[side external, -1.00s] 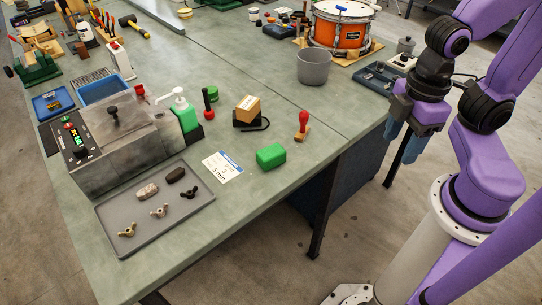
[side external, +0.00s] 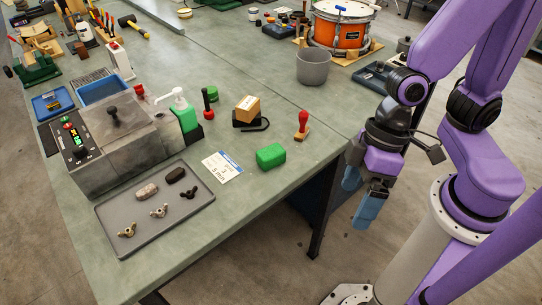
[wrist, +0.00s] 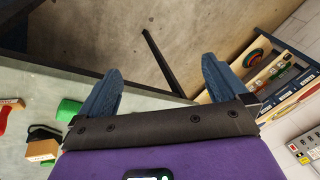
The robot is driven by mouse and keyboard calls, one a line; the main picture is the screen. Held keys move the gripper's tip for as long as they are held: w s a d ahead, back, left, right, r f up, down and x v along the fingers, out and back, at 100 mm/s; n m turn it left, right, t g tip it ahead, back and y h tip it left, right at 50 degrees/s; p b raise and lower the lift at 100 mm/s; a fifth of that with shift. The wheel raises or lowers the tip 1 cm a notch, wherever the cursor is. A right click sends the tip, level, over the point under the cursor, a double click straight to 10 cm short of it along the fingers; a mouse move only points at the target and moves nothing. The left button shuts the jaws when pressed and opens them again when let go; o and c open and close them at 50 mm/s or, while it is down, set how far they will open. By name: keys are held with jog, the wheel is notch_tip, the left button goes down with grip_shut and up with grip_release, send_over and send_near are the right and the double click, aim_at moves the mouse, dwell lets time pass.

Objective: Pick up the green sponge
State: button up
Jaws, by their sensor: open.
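The green sponge (side external: 270,156) is a rounded bright green block lying on the bench near its front edge, beside a printed card. It also shows in the wrist view (wrist: 69,109), at the left, just beyond my left finger. My gripper (side external: 359,200) is open and empty, with blue fingers pointing down, off the bench's edge to the right of the sponge. In the wrist view its two fingers (wrist: 160,85) are spread wide with floor and a bench leg between them.
A cardboard box in a black holder (side external: 248,110) is behind the sponge. The printed card (side external: 222,167) and a grey tray (side external: 150,238) with small parts lie to the left.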

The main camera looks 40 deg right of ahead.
jog(key=w+a+f+m+t, duration=0.1)
jog(key=w+a+f+m, duration=0.15)
jog(key=a+f, duration=0.2)
jog(key=m+t+h, duration=0.6)
jog(key=m+t, duration=0.2)
jog(key=t, duration=0.5)
send_near(268, 152)
jog(key=x, duration=0.8)
jog(key=d+f+x, duration=0.1)
jog(key=x, duration=0.3)
jog(key=shift+s, duration=0.15)
jog(key=c, duration=0.9)
